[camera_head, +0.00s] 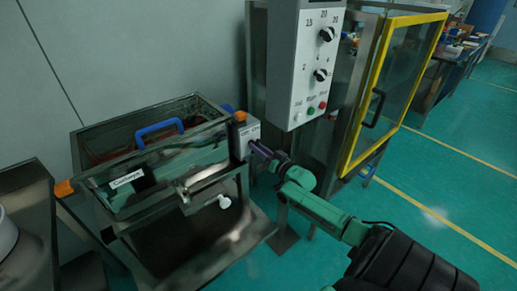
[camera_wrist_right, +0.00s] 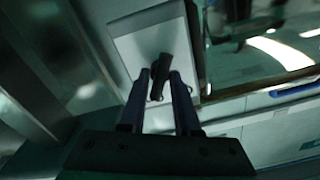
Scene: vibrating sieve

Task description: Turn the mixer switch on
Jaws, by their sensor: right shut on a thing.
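A small light-grey switch box (camera_head: 243,134) with an orange top is at the right end of the sieve machine in the head view. My right gripper (camera_head: 256,147) reaches it from the right, with its fingertips at the box's face. In the right wrist view a black switch knob (camera_wrist_right: 163,68) stands on the pale panel (camera_wrist_right: 138,42). The two fingers of my right gripper (camera_wrist_right: 160,78) are on either side of the knob, shut on it. The knob's markings are too dark to read. My left gripper is not in view.
The glass-walled sieve tank (camera_head: 190,160) with a blue handle (camera_head: 160,129) stands left of the box. A tall control panel (camera_head: 313,85) with black dials and small buttons hangs above my right arm. A yellow-framed glass door (camera_head: 403,75) is behind it.

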